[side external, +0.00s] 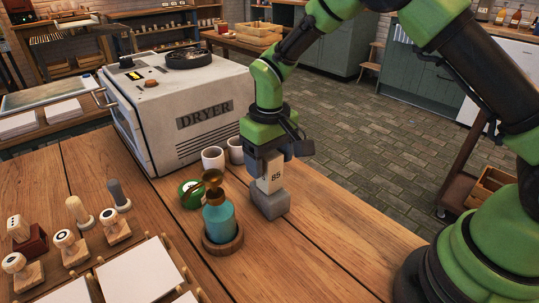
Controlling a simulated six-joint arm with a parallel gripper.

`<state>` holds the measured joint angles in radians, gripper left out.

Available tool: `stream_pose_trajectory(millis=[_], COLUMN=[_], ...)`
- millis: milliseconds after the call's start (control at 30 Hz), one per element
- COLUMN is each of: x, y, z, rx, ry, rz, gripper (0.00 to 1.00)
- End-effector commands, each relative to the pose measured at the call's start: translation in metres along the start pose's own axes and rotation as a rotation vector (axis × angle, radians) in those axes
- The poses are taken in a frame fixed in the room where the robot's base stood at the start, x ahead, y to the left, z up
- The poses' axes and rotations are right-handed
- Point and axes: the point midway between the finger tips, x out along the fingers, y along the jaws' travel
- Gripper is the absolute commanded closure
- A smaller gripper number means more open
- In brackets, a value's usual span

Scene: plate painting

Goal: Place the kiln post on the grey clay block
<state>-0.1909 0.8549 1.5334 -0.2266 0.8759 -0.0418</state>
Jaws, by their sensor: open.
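The kiln post (271,180) is a pale upright block marked 85. It stands on the grey clay block (271,205), which rests on the wooden table. The post looks upright and its lower end meets the top of the block. My gripper (269,164) is open and points down around the upper part of the post. The far finger is partly hidden, so I cannot tell whether either finger touches the post.
A teal bottle (219,220) with a brown top stands on a round wooden base left of the block. Behind are a green tin (190,194), two white cups (213,158) and the dryer (185,110). Wooden stamps (70,247) are at left. The table right of the block is clear.

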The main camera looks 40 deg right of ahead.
Motion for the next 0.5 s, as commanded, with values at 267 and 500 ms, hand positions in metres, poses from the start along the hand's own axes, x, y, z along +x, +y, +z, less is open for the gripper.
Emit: stream_pose_trajectory(millis=[267,500], x=[-0.032,-0.085], y=[0.000,0.000], z=[-0.001,-0.001], rx=[0.000,0.000], ry=[0.007,0.007], rz=[-0.001,-0.001], gripper=[0.32,0.32])
